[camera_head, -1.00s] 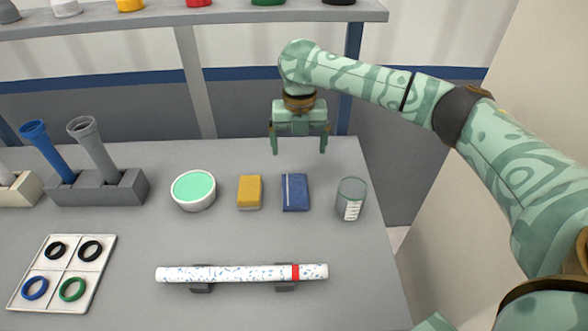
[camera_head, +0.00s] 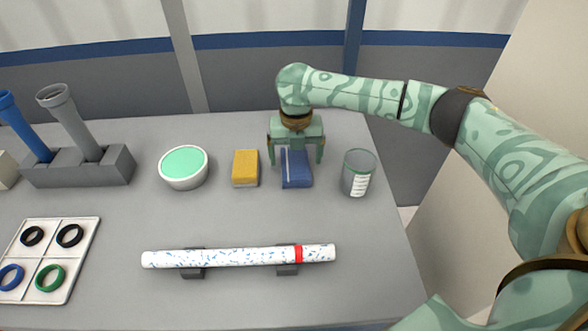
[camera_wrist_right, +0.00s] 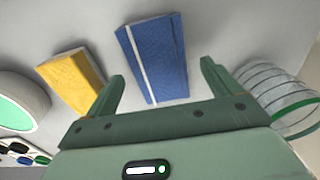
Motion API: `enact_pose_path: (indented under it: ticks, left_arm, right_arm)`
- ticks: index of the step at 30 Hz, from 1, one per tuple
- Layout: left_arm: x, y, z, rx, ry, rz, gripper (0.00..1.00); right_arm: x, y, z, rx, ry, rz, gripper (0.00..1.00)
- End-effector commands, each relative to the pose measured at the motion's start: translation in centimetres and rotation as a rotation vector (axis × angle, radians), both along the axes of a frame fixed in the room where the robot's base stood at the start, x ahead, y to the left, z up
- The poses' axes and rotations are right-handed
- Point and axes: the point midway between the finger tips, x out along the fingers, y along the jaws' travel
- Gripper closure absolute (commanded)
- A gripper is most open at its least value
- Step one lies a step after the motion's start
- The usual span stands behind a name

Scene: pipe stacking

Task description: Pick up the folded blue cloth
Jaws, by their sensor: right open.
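The folded blue cloth (camera_head: 296,168) lies flat on the grey table, with a white stripe along its left side. My right gripper (camera_head: 296,160) is open and empty, above the cloth's far part in the head view, with one finger towards each side. In the right wrist view the cloth (camera_wrist_right: 158,58) lies beyond and between the two open fingertips (camera_wrist_right: 162,70), and I see no contact. The left gripper does not show.
A yellow sponge (camera_head: 246,168) lies just left of the cloth, and a glass jar (camera_head: 358,173) stands to its right. A bowl with green contents (camera_head: 184,167) is further left. A speckled white pipe (camera_head: 220,257) rests on two supports in front.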

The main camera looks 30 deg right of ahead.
Motion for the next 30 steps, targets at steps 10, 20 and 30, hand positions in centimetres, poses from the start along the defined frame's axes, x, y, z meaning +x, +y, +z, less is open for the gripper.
enact_pose_path:
  ticks: [10,20,30]
  left_arm:
    - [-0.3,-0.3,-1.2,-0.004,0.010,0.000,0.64]
    - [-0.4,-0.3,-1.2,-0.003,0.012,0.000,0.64]
    - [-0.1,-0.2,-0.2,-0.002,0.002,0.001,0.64]
  right_arm:
    - [0.0,0.0,-2.5,0.000,0.001,0.000,0.11]
    - [0.0,0.0,-2.4,0.000,0.001,-0.001,0.59]
    - [0.0,0.1,-0.7,0.001,-0.003,-0.001,0.60]
